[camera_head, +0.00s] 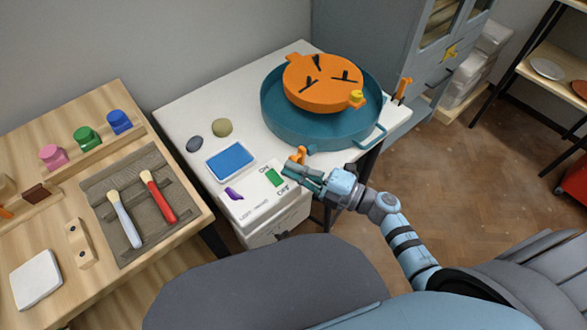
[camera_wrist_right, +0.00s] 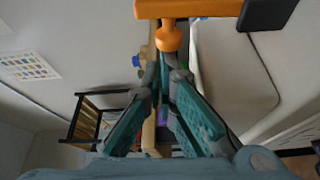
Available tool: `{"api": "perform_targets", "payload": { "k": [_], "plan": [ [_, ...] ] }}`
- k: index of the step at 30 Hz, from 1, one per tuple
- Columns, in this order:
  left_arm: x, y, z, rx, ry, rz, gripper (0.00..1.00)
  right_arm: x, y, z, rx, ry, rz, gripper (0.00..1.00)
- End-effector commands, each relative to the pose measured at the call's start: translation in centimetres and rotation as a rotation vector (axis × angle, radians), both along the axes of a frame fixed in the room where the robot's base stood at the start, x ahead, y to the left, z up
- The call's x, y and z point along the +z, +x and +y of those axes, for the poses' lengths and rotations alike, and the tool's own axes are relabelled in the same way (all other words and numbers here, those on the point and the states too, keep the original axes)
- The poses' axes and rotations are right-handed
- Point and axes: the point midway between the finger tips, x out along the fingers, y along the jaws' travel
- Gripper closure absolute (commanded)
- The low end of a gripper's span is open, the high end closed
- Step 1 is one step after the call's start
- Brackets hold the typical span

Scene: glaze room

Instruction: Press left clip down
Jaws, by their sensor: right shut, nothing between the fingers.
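The left orange clip (camera_head: 298,155) stands at the near left rim of the teal wheel basin (camera_head: 275,122). Another orange clip (camera_head: 402,90) stands upright at the basin's right side. My right gripper (camera_head: 291,170) is shut and empty, just in front of the left clip. In the right wrist view an orange bar with a rounded knob and a black end (camera_wrist_right: 190,10) lies just beyond the fingertips (camera_wrist_right: 166,72); whether they touch cannot be told. My left gripper is not in view.
An orange wheel head (camera_head: 322,88) with black pieces and a yellow knob sits in the basin. Below the gripper is a white panel with a green switch (camera_head: 274,177). A blue sponge-like block (camera_head: 230,162) lies left.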

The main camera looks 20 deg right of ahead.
Motion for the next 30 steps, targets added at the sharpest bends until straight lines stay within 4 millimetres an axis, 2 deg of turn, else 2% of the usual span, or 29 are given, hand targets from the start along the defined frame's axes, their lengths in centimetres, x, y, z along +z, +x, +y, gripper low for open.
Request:
{"api": "perform_targets", "payload": {
  "k": [11, 30],
  "plan": [
    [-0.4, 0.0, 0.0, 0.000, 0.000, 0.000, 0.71, 0.5, 0.5, -1.2, -0.001, 0.157, 0.063, 1.00],
    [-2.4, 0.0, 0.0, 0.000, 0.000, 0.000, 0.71, 0.9, 2.2, -5.6, -0.002, 0.717, 0.286, 1.00]
  ]
}}
